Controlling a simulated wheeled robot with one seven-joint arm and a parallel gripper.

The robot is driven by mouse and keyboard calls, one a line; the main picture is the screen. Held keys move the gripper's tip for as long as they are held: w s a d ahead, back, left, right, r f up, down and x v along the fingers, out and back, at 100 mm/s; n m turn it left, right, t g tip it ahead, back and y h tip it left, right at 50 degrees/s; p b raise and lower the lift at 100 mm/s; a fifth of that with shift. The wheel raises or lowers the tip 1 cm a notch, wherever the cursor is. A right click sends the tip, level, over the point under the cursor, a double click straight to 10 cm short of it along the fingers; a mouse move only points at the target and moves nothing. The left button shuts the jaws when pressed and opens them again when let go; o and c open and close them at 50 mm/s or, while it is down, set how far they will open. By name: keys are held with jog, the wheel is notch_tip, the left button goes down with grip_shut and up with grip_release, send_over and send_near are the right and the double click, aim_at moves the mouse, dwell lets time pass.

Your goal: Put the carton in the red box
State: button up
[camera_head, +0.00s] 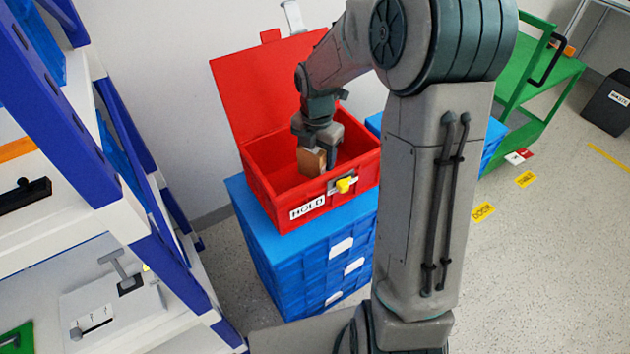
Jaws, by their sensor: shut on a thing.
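The red box (258,195) stands with its lid (240,85) raised on a stack of blue crates. Its front carries a "HOLD" label and a yellow latch (344,185). A small brown carton (311,162) is inside the box's opening, near the front wall. My gripper (318,150) reaches down into the box from above and is shut on the carton. The gripper and arm hide part of the box's inside. I cannot tell whether the carton touches the box floor.
The blue crates (300,268) stand on the speckled floor. A blue and white shelf (110,190) is close on the left. A green cart (540,85) and a dark bin (607,103) stand at the right. The floor at the right is mostly free.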

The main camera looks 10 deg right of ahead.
jog(key=shift+f+b, duration=0.55)
jog(key=shift+f, duration=2.85)
jog(key=shift+f, duration=0.1)
jog(key=shift+f, duration=0.15)
jog(key=o, duration=1.1)
